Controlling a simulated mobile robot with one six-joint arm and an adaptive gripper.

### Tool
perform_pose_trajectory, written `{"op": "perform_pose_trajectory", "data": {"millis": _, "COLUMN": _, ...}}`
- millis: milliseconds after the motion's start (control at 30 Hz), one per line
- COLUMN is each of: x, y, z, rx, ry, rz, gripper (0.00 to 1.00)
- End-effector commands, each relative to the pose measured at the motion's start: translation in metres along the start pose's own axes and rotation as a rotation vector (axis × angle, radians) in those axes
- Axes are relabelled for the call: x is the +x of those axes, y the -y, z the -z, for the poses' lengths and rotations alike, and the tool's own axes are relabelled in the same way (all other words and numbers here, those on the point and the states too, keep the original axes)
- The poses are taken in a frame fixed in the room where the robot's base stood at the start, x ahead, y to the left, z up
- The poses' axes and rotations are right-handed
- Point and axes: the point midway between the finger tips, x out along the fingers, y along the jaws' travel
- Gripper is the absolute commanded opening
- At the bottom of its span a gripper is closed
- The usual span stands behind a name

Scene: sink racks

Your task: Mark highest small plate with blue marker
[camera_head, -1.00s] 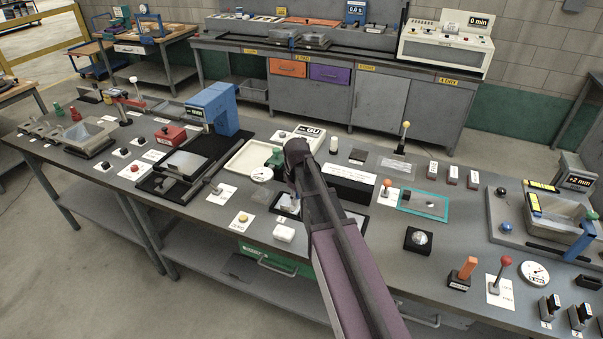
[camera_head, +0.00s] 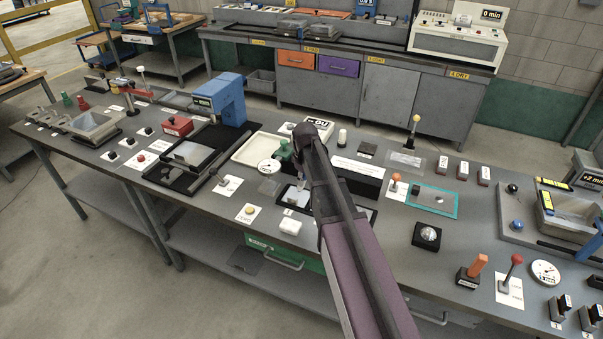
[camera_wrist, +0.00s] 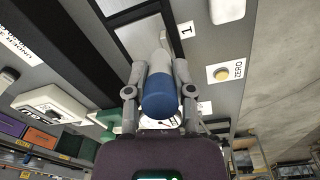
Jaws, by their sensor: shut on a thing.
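My gripper (camera_wrist: 160,72) is shut on a marker (camera_wrist: 160,102) with a blue end and a pale body. In the wrist view, the pale narrow end points away from the camera, over a light grey plate (camera_wrist: 138,38) in a dark frame. I cannot tell whether the tip touches the plate. In the head view my gripper (camera_head: 303,172) is over the middle of the bench, mostly hidden by my arm. A pale plate (camera_head: 292,196) in a dark tray lies just below it. Which plate is highest cannot be told.
A white box (camera_head: 291,227) and a yellow button card (camera_head: 249,213) lie in front. A cream tray (camera_head: 258,150) and a blue press (camera_head: 222,98) stand left. A teal-framed plate (camera_head: 440,201) and a red-knobbed lever (camera_head: 395,181) are right.

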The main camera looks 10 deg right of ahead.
Motion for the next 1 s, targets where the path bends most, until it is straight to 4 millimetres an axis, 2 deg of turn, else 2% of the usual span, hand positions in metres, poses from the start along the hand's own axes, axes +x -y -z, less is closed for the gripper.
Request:
{"op": "perform_pose_trajectory", "data": {"millis": 33, "x": 0.005, "y": -0.011, "z": 0.011, "rx": 0.002, "ry": -0.01, "rz": -0.007, "gripper": 0.0}}
{"op": "perform_pose_trajectory", "data": {"millis": 100, "x": 0.008, "y": -0.021, "z": 0.021, "rx": 0.004, "ry": -0.022, "rz": -0.016, "gripper": 0.0}}
{"op": "perform_pose_trajectory", "data": {"millis": 300, "x": 0.011, "y": -0.036, "z": 0.034, "rx": 0.007, "ry": -0.043, "rz": -0.033, "gripper": 0.0}}
{"op": "perform_pose_trajectory", "data": {"millis": 767, "x": 0.011, "y": -0.036, "z": 0.034, "rx": 0.007, "ry": -0.044, "rz": -0.034, "gripper": 0.0}}
{"op": "perform_pose_trajectory", "data": {"millis": 1000, "x": 0.017, "y": -0.036, "z": 0.034, "rx": 0.007, "ry": -0.044, "rz": -0.034, "gripper": 0.0}}
